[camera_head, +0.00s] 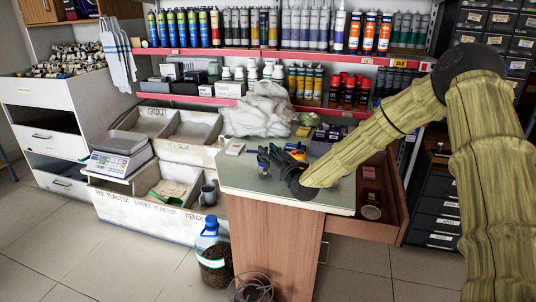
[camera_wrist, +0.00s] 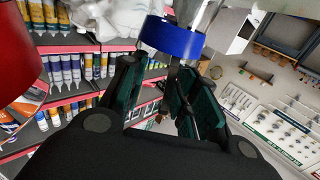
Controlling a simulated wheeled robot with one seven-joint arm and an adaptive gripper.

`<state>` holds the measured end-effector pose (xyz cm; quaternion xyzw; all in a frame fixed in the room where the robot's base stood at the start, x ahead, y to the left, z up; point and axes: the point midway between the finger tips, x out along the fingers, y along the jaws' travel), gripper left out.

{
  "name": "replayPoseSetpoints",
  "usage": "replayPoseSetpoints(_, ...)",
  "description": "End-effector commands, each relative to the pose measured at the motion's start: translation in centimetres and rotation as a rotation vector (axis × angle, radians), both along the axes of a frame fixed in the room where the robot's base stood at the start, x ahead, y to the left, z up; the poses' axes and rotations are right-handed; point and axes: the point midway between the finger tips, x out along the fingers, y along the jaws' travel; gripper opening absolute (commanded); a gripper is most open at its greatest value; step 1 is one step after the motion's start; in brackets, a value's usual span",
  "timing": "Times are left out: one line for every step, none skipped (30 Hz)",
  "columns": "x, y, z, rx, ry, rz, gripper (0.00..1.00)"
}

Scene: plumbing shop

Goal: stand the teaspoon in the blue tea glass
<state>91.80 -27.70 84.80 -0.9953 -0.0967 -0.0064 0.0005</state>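My gripper (camera_head: 276,158) is low over the counter top, at its left part, in the head view. In the wrist view its two dark green fingers (camera_wrist: 154,88) are apart, with the shelves showing through the gap. A blue rounded thing, likely the blue tea glass (camera_wrist: 172,37), is just past the fingertips; a small blue patch beside the gripper in the head view (camera_head: 263,161) may be the same thing. A narrow grey piece runs from it along the right finger; I cannot tell whether this is the teaspoon. I cannot make out the teaspoon for certain in either view.
The counter (camera_head: 330,199) holds an orange and yellow item (camera_head: 298,155) close behind the gripper, a white mug (camera_head: 225,141) at the back left and small boxes (camera_head: 327,134) at the back. An open drawer (camera_head: 385,190) is at its right. A red thing (camera_wrist: 18,55) is in the wrist view.

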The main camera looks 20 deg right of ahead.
Motion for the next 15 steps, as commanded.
replayPoseSetpoints(-0.1, 0.0, -0.3, -0.001, 0.005, 0.0, 0.32)
replayPoseSetpoints(-0.1, 0.0, -0.3, -0.001, 0.005, 0.0, 0.32)
replayPoseSetpoints(-0.1, -0.1, -0.4, -0.001, 0.006, 0.0, 0.32)
replayPoseSetpoints(-0.1, -0.1, -0.4, -0.001, 0.006, 0.0, 0.32)
replayPoseSetpoints(-0.1, -0.1, -0.4, -0.001, 0.006, 0.0, 0.32)
replayPoseSetpoints(-0.1, -0.1, -0.3, -0.001, 0.006, 0.0, 0.32)
replayPoseSetpoints(-0.1, -0.1, -0.3, -0.001, 0.006, 0.0, 0.32)
replayPoseSetpoints(-0.1, -0.1, -0.2, -0.001, 0.006, 0.0, 0.32)
replayPoseSetpoints(-0.1, -0.1, 0.0, -0.001, 0.005, 0.0, 0.32)
replayPoseSetpoints(-0.1, 0.0, 0.2, -0.001, 0.005, 0.0, 0.32)
replayPoseSetpoints(-0.1, 0.0, 0.4, -0.001, 0.004, 0.0, 0.32)
replayPoseSetpoints(0.0, 0.0, 0.9, -0.001, 0.003, 0.0, 0.32)
replayPoseSetpoints(0.0, 0.0, 1.3, -0.001, 0.002, 0.001, 0.32)
replayPoseSetpoints(0.0, 0.0, 1.7, -0.001, 0.001, 0.001, 0.32)
replayPoseSetpoints(0.0, 0.0, 2.3, -0.001, 0.001, 0.001, 0.32)
